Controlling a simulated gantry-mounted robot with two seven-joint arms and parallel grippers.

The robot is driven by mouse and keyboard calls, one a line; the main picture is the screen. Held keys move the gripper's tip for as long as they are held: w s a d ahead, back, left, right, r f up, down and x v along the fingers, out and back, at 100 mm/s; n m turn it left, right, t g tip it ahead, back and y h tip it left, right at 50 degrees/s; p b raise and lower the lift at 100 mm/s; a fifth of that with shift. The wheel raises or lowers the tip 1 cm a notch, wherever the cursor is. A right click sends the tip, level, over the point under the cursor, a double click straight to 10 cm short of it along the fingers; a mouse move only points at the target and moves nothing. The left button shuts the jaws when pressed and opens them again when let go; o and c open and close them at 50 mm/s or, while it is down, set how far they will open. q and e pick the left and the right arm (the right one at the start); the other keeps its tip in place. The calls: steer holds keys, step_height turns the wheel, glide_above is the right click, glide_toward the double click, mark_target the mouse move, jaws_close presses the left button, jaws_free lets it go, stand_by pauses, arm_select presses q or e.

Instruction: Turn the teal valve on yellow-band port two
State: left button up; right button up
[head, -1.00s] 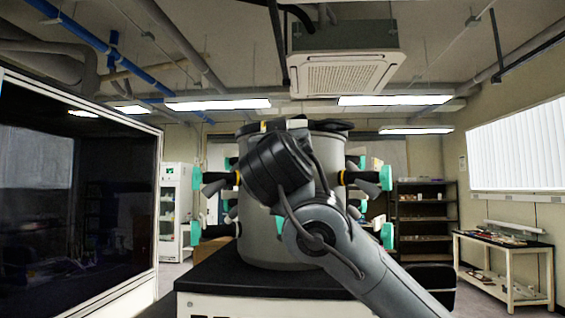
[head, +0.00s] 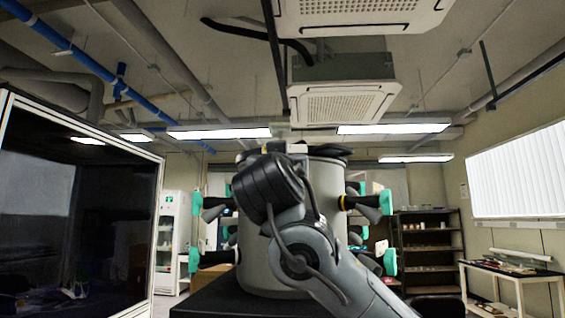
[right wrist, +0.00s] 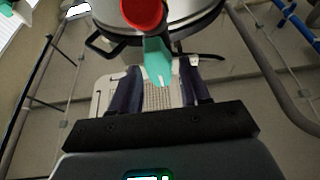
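The grey drum (head: 325,225) stands in the middle of the head view, with teal-handled ports on both sides. A yellow band (head: 346,202) shows on the upper right port, beside its teal valve (head: 387,202). Another teal valve (head: 196,203) sits at the upper left; my right arm covers the drum's front left. In the right wrist view my right gripper (right wrist: 160,65) is open, its two dark fingers apart. A teal valve handle (right wrist: 157,62) below a red round part (right wrist: 143,12) appears between them, with gaps on both sides. Contact cannot be told. My left gripper is out of view.
A dark glass-fronted cabinet (head: 75,210) fills the left. Shelves (head: 428,245) stand behind the drum at right, and a side table (head: 510,268) is by the right wall. The drum rests on a black-topped stand (head: 215,298). Ceiling units hang above.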

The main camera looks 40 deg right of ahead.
steer(key=shift+a, duration=0.1)
steer(key=b+v, duration=0.2)
steer(key=v, duration=0.8)
steer(key=shift+s+a, duration=0.15)
steer(key=shift+s, duration=0.1)
steer(key=shift+f, duration=0.2)
